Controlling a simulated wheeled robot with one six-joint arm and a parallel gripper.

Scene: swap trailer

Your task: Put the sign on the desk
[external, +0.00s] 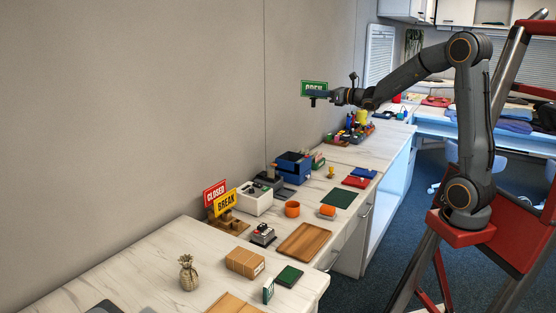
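A green sign (308,86) with white letters that seem to read "OPEN" is in the air, well above the desk and in front of the wall. My gripper (319,96) is at the sign's lower edge and appears shut on it; the fingers are small and partly hidden. The desk (150,255) has a pale marbled top and runs along the wall. A red "CLOSED" sign (214,192) and a yellow "BREAK" sign (226,203) stand upright in a wooden holder (229,225) on the desk.
Bare desktop shows at the near left.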

